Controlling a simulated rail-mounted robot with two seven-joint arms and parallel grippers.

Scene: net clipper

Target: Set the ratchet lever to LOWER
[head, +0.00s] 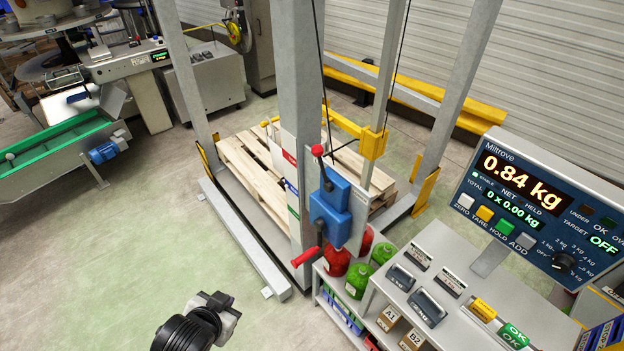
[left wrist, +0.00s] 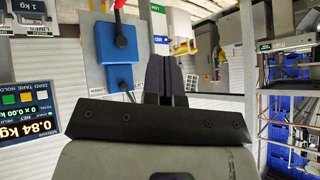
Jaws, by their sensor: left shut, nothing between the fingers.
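A blue ratchet box (head: 330,207) is mounted on a plate at the grey post. A short lever with a red knob (head: 318,150) rises above it, and a dark crank with a red grip (head: 305,257) hangs below. In the left wrist view, upside down, the blue box (left wrist: 122,45) lies left of the fingers, with the red grip (left wrist: 118,4) at the top edge. My right gripper is not in view.
A scale display (head: 545,205) reading 0.84 kg and a bench (head: 455,255) stand right of the ratchet. Red and green bottles (head: 357,278) sit just below it. A wooden pallet (head: 245,178) lies behind the post.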

